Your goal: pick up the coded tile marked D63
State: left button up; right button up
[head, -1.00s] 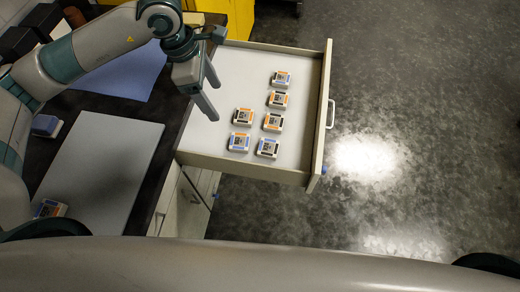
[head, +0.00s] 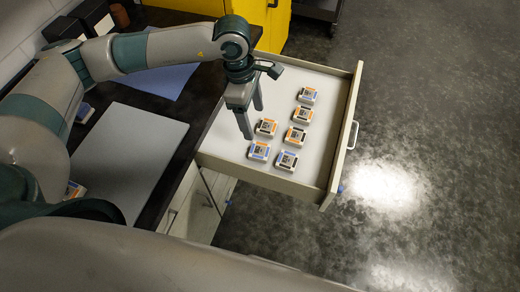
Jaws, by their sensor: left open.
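Several coded tiles lie in the open drawer (head: 225,147). They are small white blocks with orange, blue or black edge bands. One tile (head: 308,95) is farthest back, with another (head: 303,115) just in front of it. A tile (head: 266,127) and a tile (head: 296,137) lie in the middle. A tile (head: 260,151) and a tile (head: 287,160) are nearest the front. Their codes are too small to read, so I cannot tell which is D63. My left gripper (head: 253,122) is open and empty, pointing down above the drawer's left part, close to the left tiles.
A grey mat (head: 130,150) and a blue mat (head: 165,80) lie on the dark counter left of the drawer. More tiles (head: 84,113) (head: 74,190) sit at the counter's left. A yellow cabinet (head: 270,25) stands behind. The floor at right is clear.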

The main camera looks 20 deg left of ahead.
pick_arm(q)
jog(key=p, duration=0.3)
send_over(259, 150)
jog(key=f, duration=0.8)
jog(key=shift+w+a+f, duration=0.1)
jog(key=shift+w+a, duration=0.15)
jog(key=shift+a, duration=0.1)
jog(key=shift+d+f, duration=0.1)
jog(key=shift+f, duration=0.3)
jog(key=shift+s+f+p, duration=0.1)
jog(key=shift+f+p, duration=0.25)
jog(key=shift+p, duration=0.15)
jog(key=f, duration=0.1)
jog(key=f+p, duration=0.2)
jog(key=shift+s+d+f, duration=0.2)
jog(key=shift+s+f, duration=0.05)
jog(key=shift+f, duration=0.5)
